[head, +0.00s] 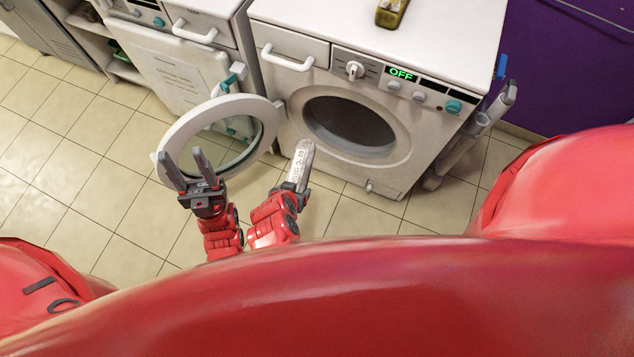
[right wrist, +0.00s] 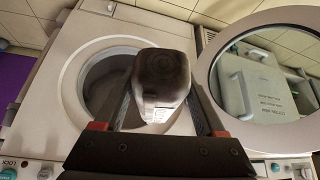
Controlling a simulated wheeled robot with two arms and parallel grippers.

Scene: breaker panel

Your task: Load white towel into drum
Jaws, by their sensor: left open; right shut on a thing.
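The washing machine (head: 290,110) stands front-on with its round door (head: 178,133) swung open to the left. The drum opening (head: 350,125) is dark, and no cloth shows inside it; it also shows in the right wrist view (right wrist: 98,85). My right gripper (head: 297,182) is shut on a pale item with printed lettering (head: 302,160), in front of the machine between door and drum opening. In the right wrist view this item (right wrist: 160,85) has a dark rounded end; I cannot tell that it is the white towel. My left gripper (head: 183,157) is open and empty, over the door's left side in the picture.
The machine's display (head: 402,74) reads OFF. A yellowish bottle (head: 391,13) lies on its top. A grey stick-like appliance (head: 470,135) leans at its right side. Another white appliance (head: 178,75) stands to the left. The tiled floor (head: 60,150) at left is clear.

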